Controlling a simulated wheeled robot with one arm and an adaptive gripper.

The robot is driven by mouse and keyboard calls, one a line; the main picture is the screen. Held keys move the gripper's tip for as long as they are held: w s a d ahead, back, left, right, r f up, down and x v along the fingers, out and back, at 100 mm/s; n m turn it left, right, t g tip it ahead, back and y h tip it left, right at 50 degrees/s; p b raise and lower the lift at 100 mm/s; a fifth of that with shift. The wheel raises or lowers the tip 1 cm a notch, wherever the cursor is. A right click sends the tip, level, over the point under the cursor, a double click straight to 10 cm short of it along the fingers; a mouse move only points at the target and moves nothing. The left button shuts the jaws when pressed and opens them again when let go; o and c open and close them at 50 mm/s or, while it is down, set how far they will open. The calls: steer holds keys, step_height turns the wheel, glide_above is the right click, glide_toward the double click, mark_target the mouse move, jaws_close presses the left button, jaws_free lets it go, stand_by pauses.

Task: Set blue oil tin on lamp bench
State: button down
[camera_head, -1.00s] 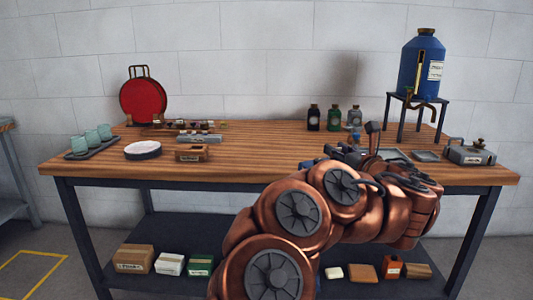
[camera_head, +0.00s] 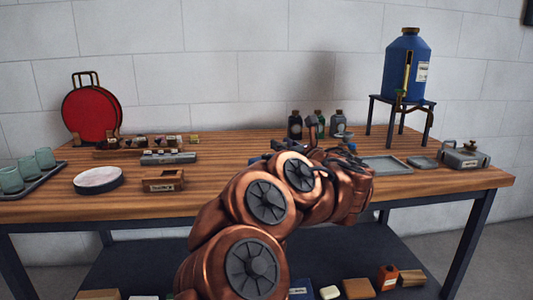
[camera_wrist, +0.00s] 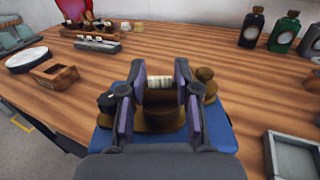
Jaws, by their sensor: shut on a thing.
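In the head view my arm hides most of the gripper and the tin. The wooden-topped bench (camera_head: 225,150) has dark metal legs; no label naming it the lamp bench is readable.
Three bottles (camera_head: 318,128) stand behind my arm. A large blue tank (camera_head: 405,65) on a stand, a grey tray (camera_head: 387,166) and a grey box (camera_head: 462,155) are at right. A white round dish (camera_head: 98,180), a wooden box (camera_head: 164,180) and a red disc (camera_head: 92,115) are at left.

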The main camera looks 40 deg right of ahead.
steer(key=shift+w+d+f+b, duration=0.2)
steer(key=shift+w+d+f, duration=0.55)
steer(key=shift+w, duration=0.95)
steer(key=shift+w+d+f+b, duration=0.25)
steer(key=shift+w+d+f, duration=0.45)
steer(key=shift+w, duration=0.95)
steer(key=shift+w+d+f+b, duration=0.2)
steer(key=shift+w+d+f, duration=0.55)
steer(key=shift+w, duration=0.95)
steer(key=shift+f+b, duration=0.2)
steer(key=shift+b, duration=0.1)
steer(key=c, duration=0.8)
jaws_free()
steer(key=shift+r+p, duration=0.2)
steer(key=shift+p, duration=0.1)
steer(key=v, duration=1.2)
steer(key=shift+a+f+p, duration=0.1)
steer(key=shift+p, duration=0.25)
